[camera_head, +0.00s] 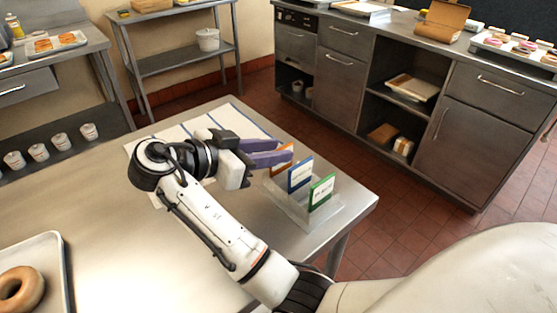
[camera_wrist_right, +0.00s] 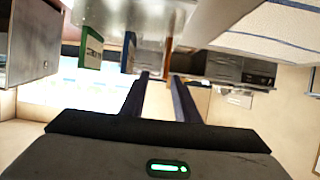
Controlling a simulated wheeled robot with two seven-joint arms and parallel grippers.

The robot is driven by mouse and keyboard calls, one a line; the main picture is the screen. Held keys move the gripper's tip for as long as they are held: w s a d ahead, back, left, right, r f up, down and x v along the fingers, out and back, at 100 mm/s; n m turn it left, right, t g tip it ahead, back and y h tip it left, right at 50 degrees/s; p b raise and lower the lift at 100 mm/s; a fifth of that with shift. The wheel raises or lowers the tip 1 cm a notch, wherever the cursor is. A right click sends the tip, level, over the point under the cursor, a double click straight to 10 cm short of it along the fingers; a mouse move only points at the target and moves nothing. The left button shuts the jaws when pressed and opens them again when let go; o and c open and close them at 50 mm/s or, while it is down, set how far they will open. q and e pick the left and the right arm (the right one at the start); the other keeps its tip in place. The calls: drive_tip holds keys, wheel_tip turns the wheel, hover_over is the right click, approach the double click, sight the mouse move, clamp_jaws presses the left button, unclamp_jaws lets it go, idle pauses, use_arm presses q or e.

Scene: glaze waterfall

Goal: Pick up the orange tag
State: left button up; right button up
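The orange tag (camera_head: 283,156) stands in the far end of a clear holder (camera_head: 300,212) at the right corner of the steel table. It is partly hidden behind the purple fingers of my right gripper (camera_head: 270,153). In the right wrist view the tag (camera_wrist_right: 168,42) shows nearly edge-on just beyond the fingertips. A gap shows between the two fingers (camera_wrist_right: 159,80), so the gripper is open. Whether the fingertips touch the tag I cannot tell. A blue tag (camera_head: 299,174) and a green tag (camera_head: 321,191) stand nearer in the same holder. My left gripper is out of view.
A striped cloth (camera_head: 160,138) lies on the table behind my right wrist. A tray (camera_head: 55,250) with a doughnut (camera_head: 20,289) is at the left front. The middle of the table is bare. Steel cabinets (camera_head: 345,85) stand across the tiled floor.

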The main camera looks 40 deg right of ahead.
drive_tip(key=shift+x, duration=0.95)
drive_tip(key=x, duration=0.2)
drive_tip(key=p+x, duration=0.1)
drive_tip(key=x, duration=0.1)
drive_tip(key=shift+w+f, duration=0.15)
drive_tip(key=shift+w, duration=0.1)
drive_tip(key=shift+d+f, duration=0.3)
drive_tip(key=shift+d, duration=0.25)
clamp_jaws()
